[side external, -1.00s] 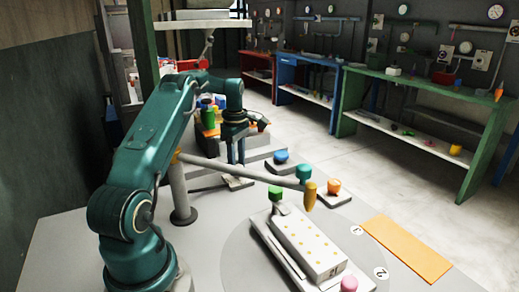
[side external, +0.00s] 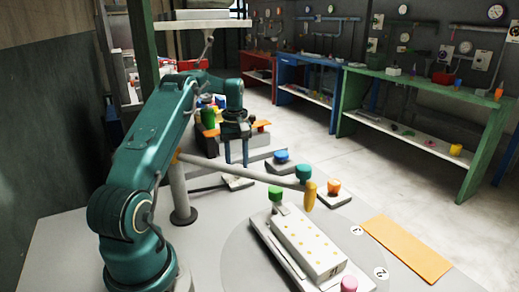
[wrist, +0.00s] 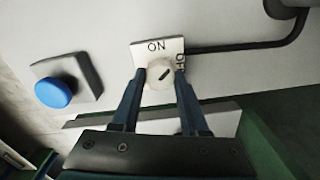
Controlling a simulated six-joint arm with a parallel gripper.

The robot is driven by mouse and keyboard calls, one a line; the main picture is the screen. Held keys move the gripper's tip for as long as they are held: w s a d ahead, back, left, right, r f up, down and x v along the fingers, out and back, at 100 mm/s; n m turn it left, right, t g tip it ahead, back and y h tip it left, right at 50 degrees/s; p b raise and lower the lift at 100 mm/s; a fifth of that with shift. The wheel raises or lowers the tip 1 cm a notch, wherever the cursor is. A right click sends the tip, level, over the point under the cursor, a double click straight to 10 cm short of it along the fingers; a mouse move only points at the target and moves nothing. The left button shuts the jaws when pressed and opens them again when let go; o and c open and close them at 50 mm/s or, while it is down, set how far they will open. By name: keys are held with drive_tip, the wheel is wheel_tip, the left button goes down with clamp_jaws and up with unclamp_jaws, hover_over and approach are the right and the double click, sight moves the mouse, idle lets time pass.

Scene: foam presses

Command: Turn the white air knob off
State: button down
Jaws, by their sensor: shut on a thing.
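The white air knob (wrist: 157,76) sits on a white plate (wrist: 142,48) marked ON at the top and OFF along the right side in the wrist view. Its black mark slants toward the upper right, between the two words. My gripper (wrist: 162,74) is shut on the knob, with one dark finger on each side. In the side view my gripper (side external: 237,162) points straight down over the plate (side external: 238,184). The knob itself is hard to make out there between the fingers.
A blue button (side external: 281,156) on a grey base is right of the knob; it also shows in the wrist view (wrist: 54,92). A beige bar (side external: 245,172) with a yellow end slants across in front. An orange button (side external: 334,186) and a white perforated block (side external: 308,245) are nearer.

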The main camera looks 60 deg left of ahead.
drive_tip(key=m, duration=0.4)
drive_tip(key=shift+m, duration=2.2)
drive_tip(key=shift+c, duration=2.1)
unclamp_jaws()
drive_tip(key=shift+r, duration=0.15)
drive_tip(key=shift+r, duration=2.45)
